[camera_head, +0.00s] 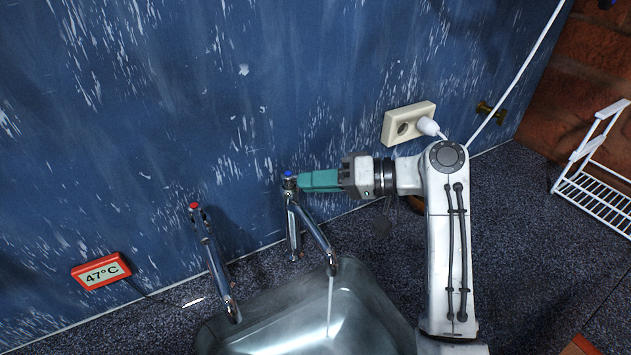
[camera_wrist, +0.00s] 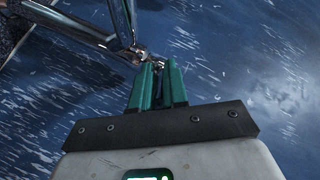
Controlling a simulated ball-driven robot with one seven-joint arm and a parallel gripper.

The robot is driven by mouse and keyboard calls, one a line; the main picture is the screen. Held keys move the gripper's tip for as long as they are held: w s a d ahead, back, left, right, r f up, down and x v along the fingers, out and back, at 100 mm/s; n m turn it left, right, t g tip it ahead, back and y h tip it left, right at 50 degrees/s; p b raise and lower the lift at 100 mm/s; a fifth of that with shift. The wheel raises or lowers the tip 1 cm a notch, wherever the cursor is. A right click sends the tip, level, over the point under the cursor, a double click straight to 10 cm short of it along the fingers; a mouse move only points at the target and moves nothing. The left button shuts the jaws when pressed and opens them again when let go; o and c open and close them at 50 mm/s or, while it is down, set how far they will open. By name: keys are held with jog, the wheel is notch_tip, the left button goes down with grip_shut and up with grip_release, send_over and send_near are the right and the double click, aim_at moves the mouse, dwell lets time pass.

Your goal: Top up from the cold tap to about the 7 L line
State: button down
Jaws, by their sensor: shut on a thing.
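The cold tap (camera_head: 293,222) is chrome with a blue-marked top and stands at the back of the sink. A thin stream of water (camera_head: 330,305) runs from its spout into the metal sink (camera_head: 372,296). My gripper (camera_head: 298,181) reaches in from the right, its green fingers shut on the tap's top. In the wrist view the fingers (camera_wrist: 157,70) close at the chrome tap (camera_wrist: 122,28). The hot tap (camera_head: 213,262), with a red-marked top, stands to the left, and no water shows from it. The water level and any litre line are not visible.
A red display reading 47°C (camera_head: 101,271) is at the lower left by the wall. A socket with a white plug (camera_head: 408,122) is on the blue wall above my arm. A white wire rack (camera_head: 598,190) stands at the right on the dark speckled counter (camera_head: 530,240).

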jog(key=c, duration=1.1)
grip_release()
jog(key=shift+c, duration=0.2)
jog(key=shift+d, duration=0.1)
jog(key=b+v, duration=0.2)
jog(key=v, duration=0.8)
jog(key=shift+d, duration=0.35)
